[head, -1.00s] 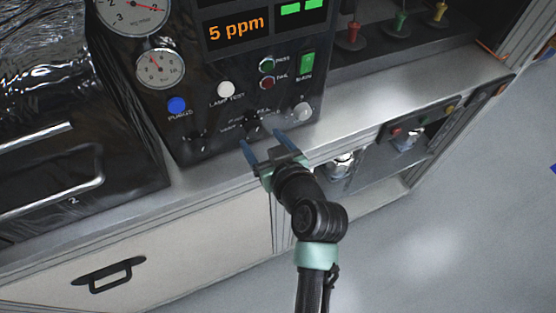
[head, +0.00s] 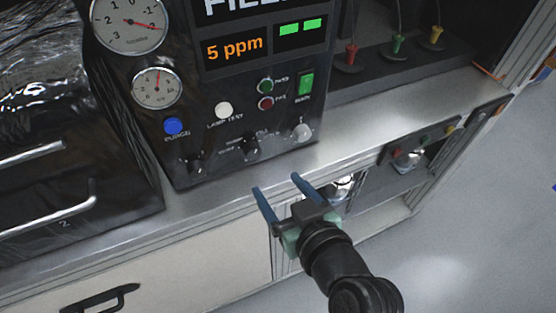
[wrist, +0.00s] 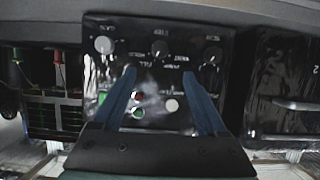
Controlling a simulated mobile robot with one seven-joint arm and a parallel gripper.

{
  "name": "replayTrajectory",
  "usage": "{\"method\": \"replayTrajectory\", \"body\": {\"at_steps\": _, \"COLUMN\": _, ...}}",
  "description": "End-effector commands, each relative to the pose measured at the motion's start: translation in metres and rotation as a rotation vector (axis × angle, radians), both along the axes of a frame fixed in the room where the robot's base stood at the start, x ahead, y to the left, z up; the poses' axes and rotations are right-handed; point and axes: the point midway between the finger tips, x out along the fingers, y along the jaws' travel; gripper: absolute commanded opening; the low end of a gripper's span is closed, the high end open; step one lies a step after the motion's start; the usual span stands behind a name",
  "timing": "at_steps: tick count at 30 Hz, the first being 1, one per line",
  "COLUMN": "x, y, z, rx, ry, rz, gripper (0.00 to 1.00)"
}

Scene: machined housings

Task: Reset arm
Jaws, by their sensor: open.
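My gripper (head: 283,192) is open and empty in the head view, its two blue fingers apart and pointing at the lower part of the control panel. It is in front of the bench's front edge, apart from the panel. The black control panel (head: 190,100) carries two gauges, a "5 ppm" display, a blue purge button (head: 173,126), a white lamp test button (head: 223,110) and a row of knobs including a middle knob (head: 250,147). In the wrist view the open fingers (wrist: 160,80) appear in front of the panel (wrist: 150,60), with nothing between them.
A dark glossy cabinet with bar handles (head: 45,215) stands left of the panel. The metal bench top (head: 375,120) runs along below it. Red, green and yellow fittings (head: 398,45) stand at the back right. A shelf opening below holds shiny round parts. Grey floor is clear at right.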

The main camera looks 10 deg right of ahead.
Motion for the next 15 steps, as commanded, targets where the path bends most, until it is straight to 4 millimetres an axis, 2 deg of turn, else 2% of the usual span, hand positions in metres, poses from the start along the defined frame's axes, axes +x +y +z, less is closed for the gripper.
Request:
{"method": "replayTrajectory", "body": {"at_steps": 5, "x": 0.000, "y": 0.000, "z": 0.000, "rx": 0.000, "ry": 0.000, "rz": 0.000, "gripper": 0.75}}
{"method": "replayTrajectory", "body": {"at_steps": 8, "x": 0.006, "y": 0.000, "z": 0.009, "rx": -0.006, "ry": -0.022, "rz": -0.008, "gripper": 0.75}}
{"method": "replayTrajectory", "body": {"at_steps": 11, "x": 0.023, "y": 0.000, "z": 0.042, "rx": -0.015, "ry": -0.095, "rz": -0.039, "gripper": 0.75}}
{"method": "replayTrajectory", "body": {"at_steps": 14, "x": 0.046, "y": 0.002, "z": 0.102, "rx": -0.023, "ry": -0.232, "rz": -0.093, "gripper": 0.75}}
{"method": "replayTrajectory", "body": {"at_steps": 15, "x": 0.053, "y": 0.004, "z": 0.132, "rx": -0.022, "ry": -0.300, "rz": -0.118, "gripper": 0.75}}
